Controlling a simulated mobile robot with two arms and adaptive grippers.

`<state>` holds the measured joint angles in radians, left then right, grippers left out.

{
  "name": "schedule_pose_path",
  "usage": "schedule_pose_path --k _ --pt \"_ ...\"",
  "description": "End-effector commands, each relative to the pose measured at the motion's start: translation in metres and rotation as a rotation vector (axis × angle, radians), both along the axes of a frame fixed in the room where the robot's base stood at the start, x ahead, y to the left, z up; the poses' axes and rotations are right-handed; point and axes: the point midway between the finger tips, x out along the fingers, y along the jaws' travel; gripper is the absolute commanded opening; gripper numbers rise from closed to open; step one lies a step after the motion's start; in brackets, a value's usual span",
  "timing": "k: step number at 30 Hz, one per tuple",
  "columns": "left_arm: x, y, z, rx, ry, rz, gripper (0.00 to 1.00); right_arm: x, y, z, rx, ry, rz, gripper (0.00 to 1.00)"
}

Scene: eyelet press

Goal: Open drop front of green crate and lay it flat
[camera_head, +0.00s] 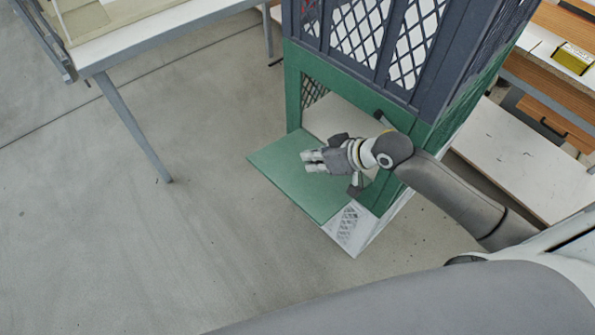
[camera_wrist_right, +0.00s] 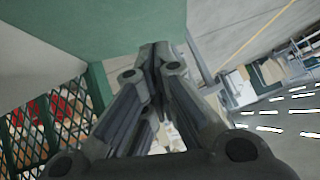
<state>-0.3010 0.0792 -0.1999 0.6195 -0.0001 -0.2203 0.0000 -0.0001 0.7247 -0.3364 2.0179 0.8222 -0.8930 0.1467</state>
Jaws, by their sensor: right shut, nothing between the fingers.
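The green crate (camera_head: 292,97) stands in the middle of the head view, below a dark grey mesh crate (camera_head: 350,75). Its green drop front (camera_head: 295,185) is folded down and sticks out flat, or nearly flat, from the crate's lower front edge, leaving the front opening clear. My right gripper (camera_head: 307,161) is shut and empty, just above the panel in front of the opening. Whether it touches the panel cannot be told. In the right wrist view, the gripper's fingertips (camera_wrist_right: 155,50) are together, with a green surface (camera_wrist_right: 110,25) beyond them. My left gripper is not in view.
A table with grey legs (camera_head: 135,125) stands at the left, with a beige tray (camera_head: 120,12) on it. White boards (camera_head: 525,170) and a shelf with a yellow box (camera_head: 573,58) are at the right. Bare concrete floor (camera_head: 150,250) lies in front and left.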

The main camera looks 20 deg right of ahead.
Motion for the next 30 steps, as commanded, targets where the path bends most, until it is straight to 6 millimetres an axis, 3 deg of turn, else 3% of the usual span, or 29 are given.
schedule_pose_path --k 7,15,30 --pt "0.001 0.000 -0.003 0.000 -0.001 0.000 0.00 0.028 0.024 -0.034 0.003 0.000 0.000 0.00" --pt "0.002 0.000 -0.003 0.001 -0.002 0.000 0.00 0.024 0.030 -0.068 0.000 0.001 0.000 0.00" --pt "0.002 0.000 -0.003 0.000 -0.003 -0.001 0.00 0.023 0.031 -0.074 -0.007 -0.002 0.000 0.00"
